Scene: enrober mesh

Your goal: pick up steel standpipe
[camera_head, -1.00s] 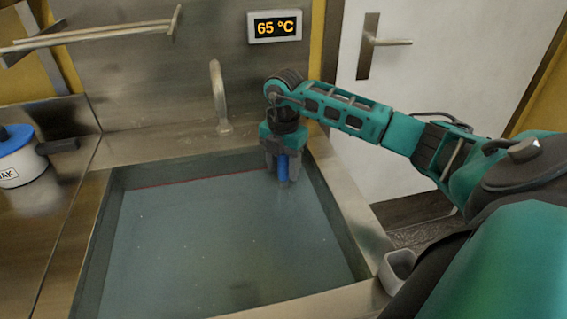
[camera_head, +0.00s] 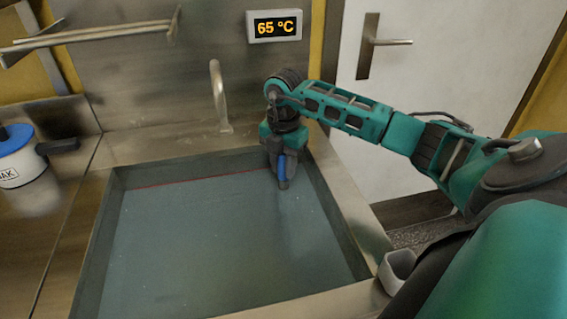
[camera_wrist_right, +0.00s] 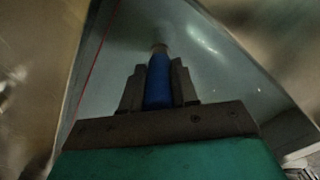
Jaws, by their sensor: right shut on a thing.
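The steel standpipe, of which I see a blue sleeve (camera_head: 282,168), stands in the far right corner of the water-filled sink. In the right wrist view the blue sleeve (camera_wrist_right: 158,82) lies between the two dark fingers, with a short dull metal end beyond it; the rest is lost in the murky water. My right gripper (camera_head: 279,172) points down and is shut on the blue sleeve; it also shows in the wrist view (camera_wrist_right: 158,88). My left gripper is not in view.
The sink (camera_head: 350,215) has a steel rim close around the right gripper. A curved spout (camera_head: 218,95) rises behind it. A 65 °C display (camera_head: 274,26) hangs on the wall. A white pot with a blue lid (camera_head: 18,155) stands on the left counter.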

